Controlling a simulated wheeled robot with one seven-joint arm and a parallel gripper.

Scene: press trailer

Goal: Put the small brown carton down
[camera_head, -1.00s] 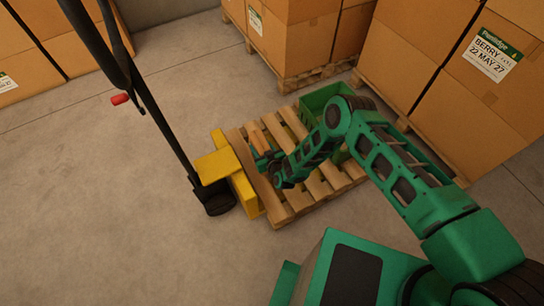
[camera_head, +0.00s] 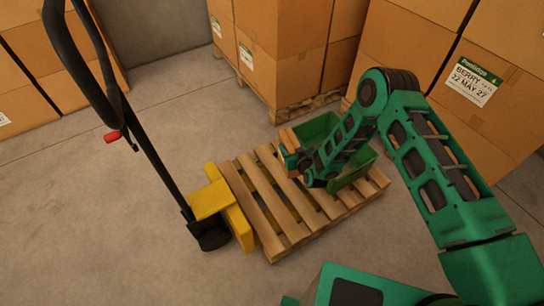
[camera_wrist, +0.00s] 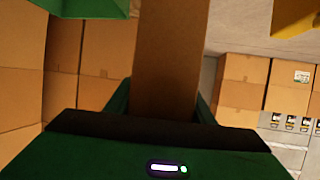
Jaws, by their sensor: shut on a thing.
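The small brown carton (camera_head: 289,138) is held in my gripper (camera_head: 292,152), in front of the left end of the green crate (camera_head: 362,158) in the head view. In the wrist view the carton (camera_wrist: 170,60) runs up from between the two fingers of my gripper (camera_wrist: 164,105), which is shut on it. The carton looks raised above the wooden pallet (camera_head: 268,200), but the exact height cannot be told. My arm hides much of the crate and its inside. A green corner, likely the crate (camera_wrist: 85,8), shows at the top left of the wrist view.
A yellow pallet jack (camera_head: 211,200) with a tall black handle stands at the pallet's left. Large stacked boxes (camera_head: 285,60) stand behind, and more (camera_head: 480,110) at the right. The pallet's left slats are bare. The floor (camera_head: 100,220) at left is open.

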